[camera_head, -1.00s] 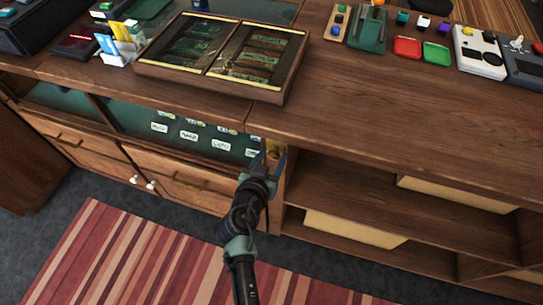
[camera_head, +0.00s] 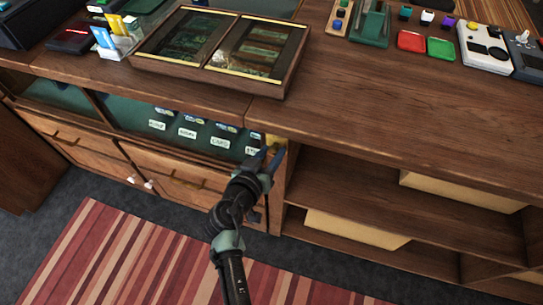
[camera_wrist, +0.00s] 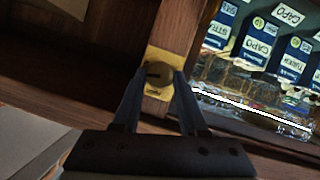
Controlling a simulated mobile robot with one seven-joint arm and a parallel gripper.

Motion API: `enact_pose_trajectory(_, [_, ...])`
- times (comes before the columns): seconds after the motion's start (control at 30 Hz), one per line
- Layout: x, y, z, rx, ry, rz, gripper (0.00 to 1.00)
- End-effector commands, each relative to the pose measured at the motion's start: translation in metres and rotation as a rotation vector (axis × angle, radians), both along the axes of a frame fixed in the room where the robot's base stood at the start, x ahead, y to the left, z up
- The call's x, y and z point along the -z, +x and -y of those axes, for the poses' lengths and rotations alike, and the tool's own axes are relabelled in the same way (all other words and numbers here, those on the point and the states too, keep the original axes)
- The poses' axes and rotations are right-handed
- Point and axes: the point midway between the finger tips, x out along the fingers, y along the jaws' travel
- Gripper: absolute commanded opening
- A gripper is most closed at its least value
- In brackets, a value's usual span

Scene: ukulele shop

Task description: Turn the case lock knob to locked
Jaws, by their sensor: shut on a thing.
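The case lock knob (camera_wrist: 158,74) is a round brass knob with a dark mark on its face. It sits on a brass plate (camera_wrist: 172,58) fixed to a wooden post of the counter. My gripper (camera_wrist: 157,80) has one finger on each side of the knob and is shut on it. In the head view my gripper (camera_head: 271,158) reaches the brass plate (camera_head: 275,142) at the counter front; the fingers and wrist hide most of the knob there. The lettering on the plate is too small to read.
The glass display case (camera_head: 185,128) with labelled boxes lies left of the post. Open shelves (camera_head: 390,205) with cream boxes lie to the right. The wooden counter top (camera_head: 400,105) overhangs above, and drawers (camera_head: 190,190) sit below the case.

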Motion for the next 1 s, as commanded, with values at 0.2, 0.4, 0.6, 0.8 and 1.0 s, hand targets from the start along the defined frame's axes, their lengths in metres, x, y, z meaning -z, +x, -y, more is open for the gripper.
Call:
enact_pose_trajectory(0.2, [0.0057, 0.0011, -0.0030, -0.001, -0.196, -0.062, 0.00])
enact_pose_trajectory(0.4, [0.0064, 0.0015, -0.0047, -0.002, -0.378, -0.121, 0.00])
enact_pose_trajectory(0.6, [0.0074, 0.0019, -0.0055, -0.001, -0.560, -0.180, 0.00])
enact_pose_trajectory(0.8, [0.0085, 0.0022, -0.0063, -0.001, -0.740, -0.240, 0.00])
enact_pose_trajectory(1.0, [0.0098, 0.0021, -0.0068, -0.001, -0.917, -0.297, 0.00])
